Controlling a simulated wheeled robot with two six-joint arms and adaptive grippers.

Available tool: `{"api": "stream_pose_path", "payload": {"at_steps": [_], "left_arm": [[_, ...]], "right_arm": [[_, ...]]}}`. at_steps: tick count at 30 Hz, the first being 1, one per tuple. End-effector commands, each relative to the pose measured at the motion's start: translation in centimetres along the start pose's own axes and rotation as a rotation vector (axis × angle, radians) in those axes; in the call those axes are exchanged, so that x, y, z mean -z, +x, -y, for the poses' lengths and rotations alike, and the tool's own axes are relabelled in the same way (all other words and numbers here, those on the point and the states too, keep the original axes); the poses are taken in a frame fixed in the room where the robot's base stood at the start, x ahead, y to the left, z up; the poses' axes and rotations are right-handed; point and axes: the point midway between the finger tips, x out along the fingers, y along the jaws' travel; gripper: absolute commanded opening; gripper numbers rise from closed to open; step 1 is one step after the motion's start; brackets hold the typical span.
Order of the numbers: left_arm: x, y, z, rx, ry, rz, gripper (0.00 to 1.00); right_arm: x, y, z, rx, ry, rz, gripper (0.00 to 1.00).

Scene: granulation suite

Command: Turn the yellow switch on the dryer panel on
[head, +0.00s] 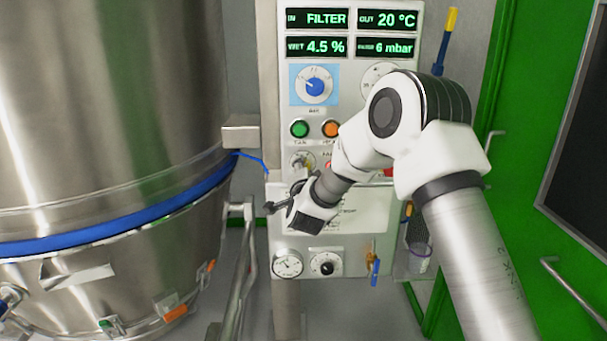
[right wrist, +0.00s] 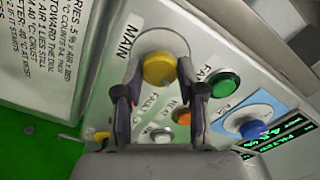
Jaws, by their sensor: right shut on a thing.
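The yellow switch (right wrist: 159,70) is a round knob beside the word MAIN on the dryer panel. In the right wrist view it sits between the two fingers of my right gripper (right wrist: 160,78), which is shut on it. In the head view my right gripper (head: 303,175) reaches the panel (head: 281,100) from below right, at the small yellowish switch (head: 305,162) under the green button. The hand partly covers this area, and I cannot tell which way the switch points. My left gripper is not in view.
Near the switch are a green button (head: 299,129), an orange button (head: 331,129) and a blue dial (head: 314,86). Lit displays (head: 317,18) are above. A gauge (head: 288,263) is below. A large steel vessel (head: 110,100) stands close on the left, a green door frame (head: 500,100) on the right.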

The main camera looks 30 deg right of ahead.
Motion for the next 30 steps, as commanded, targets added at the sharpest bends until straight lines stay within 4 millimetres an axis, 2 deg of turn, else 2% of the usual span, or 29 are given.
{"api": "stream_pose_path", "payload": {"at_steps": [9, 10, 11, 12, 23, 26, 30], "left_arm": [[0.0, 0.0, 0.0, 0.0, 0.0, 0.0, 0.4], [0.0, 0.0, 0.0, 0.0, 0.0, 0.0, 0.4], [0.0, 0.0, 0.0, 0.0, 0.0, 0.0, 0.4], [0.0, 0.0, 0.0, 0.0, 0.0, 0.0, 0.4], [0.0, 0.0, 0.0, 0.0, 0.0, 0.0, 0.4], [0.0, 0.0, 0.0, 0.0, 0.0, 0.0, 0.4], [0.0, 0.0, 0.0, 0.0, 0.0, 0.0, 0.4]], "right_arm": [[0.0, 0.0, 0.0, -0.001, 0.002, 0.0, 0.04], [0.0, 0.0, 0.0, -0.001, 0.002, 0.0, 0.49], [0.0, 0.0, 0.0, -0.001, 0.002, 0.0, 0.6], [0.0, 0.0, 0.0, -0.001, 0.002, 0.0, 0.64], [0.0, -0.5, 0.0, -0.001, 0.0, 0.001, 0.64], [-0.1, -2.1, 0.0, -0.002, -0.001, 0.002, 0.64], [-0.1, -5.6, 0.1, 0.0, -0.002, 0.003, 0.64]]}}
